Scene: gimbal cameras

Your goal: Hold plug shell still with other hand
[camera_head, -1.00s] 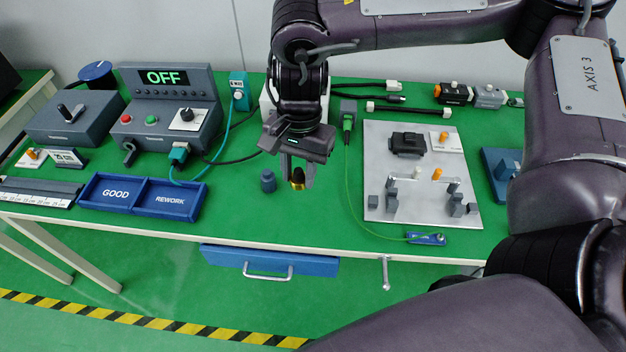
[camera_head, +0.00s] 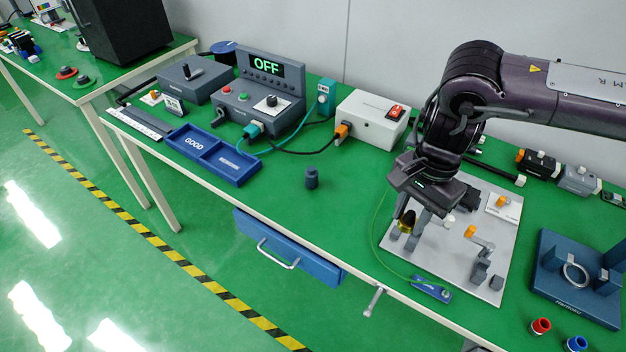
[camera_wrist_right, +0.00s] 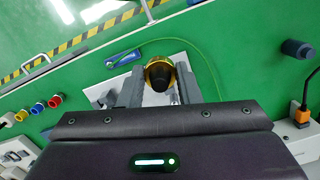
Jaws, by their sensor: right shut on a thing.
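My right gripper (camera_head: 407,224) is shut on a small gold-and-black round part (camera_head: 406,221), with a finger on either side of it. It holds the part over the left edge of the light grey fixture plate (camera_head: 490,212). In the right wrist view the part (camera_wrist_right: 160,73) shows a gold rim and a dark middle between the fingers (camera_wrist_right: 160,82). I cannot tell from looks which of these is the plug shell. My left gripper is not in view.
The plate carries grey blocks and an orange-knobbed clamp (camera_head: 470,232). A blue tool (camera_head: 432,290) lies at its front. A blue stand with a ring (camera_head: 576,276) is at right. A white box with a red switch (camera_head: 372,120) stands behind.

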